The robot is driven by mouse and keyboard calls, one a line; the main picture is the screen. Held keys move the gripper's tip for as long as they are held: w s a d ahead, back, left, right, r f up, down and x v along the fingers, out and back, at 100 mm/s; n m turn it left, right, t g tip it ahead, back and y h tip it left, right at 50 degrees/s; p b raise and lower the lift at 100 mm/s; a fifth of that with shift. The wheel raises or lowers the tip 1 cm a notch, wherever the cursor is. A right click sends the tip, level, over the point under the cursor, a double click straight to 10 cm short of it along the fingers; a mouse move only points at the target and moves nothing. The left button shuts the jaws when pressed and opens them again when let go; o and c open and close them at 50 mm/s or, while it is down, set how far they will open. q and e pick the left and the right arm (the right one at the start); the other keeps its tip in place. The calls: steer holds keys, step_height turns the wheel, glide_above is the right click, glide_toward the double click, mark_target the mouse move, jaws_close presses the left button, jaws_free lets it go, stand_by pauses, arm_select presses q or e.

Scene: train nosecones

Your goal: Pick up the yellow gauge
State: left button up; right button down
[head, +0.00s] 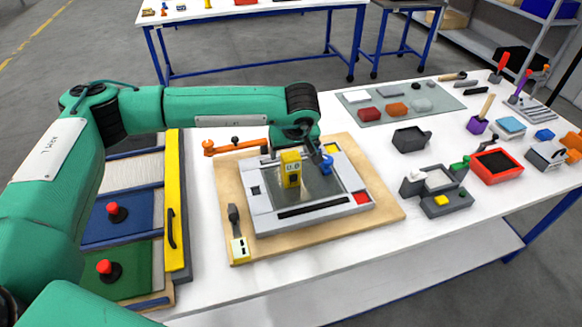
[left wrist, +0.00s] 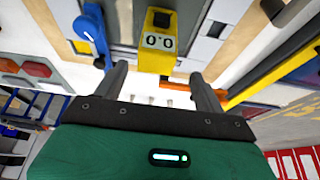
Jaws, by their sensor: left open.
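The yellow gauge (head: 291,168) stands upright on the grey framed plate (head: 262,213) near its back middle. It has a white readout with dark digits. In the left wrist view the gauge (left wrist: 158,62) shows beyond and between the two fingers. My left gripper (head: 312,152) is open just behind and to the right of the gauge, over the plate. Its two fingers also show apart in the left wrist view (left wrist: 159,72), with nothing visibly gripped. I cannot tell how far the fingertips are from the gauge. My right gripper is out of view.
A blue clamp-like part (head: 327,164) stands close to the right of my left gripper. An orange tool (head: 235,147) lies behind the plate. White table (head: 205,250) is bare at the front left.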

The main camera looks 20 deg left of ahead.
mark_target(291, 156)
arm_select(q)
steer(key=p+x, duration=0.2)
steer(key=x, duration=0.1)
steer(key=shift+w+d+f, duration=0.15)
steer(key=shift+d+f, duration=0.1)
steer(key=shift+d, duration=0.05)
steer(key=shift+w+f, duration=0.1)
steer(key=shift+f, duration=0.25)
steer(key=shift+a+f, duration=0.1)
steer(key=shift+f, duration=0.1)
steer(key=c, duration=1.3)
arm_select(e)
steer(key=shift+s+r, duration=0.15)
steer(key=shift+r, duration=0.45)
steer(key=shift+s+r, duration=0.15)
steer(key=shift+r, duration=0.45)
arm_select(q)
steer(key=shift+r, duration=0.1)
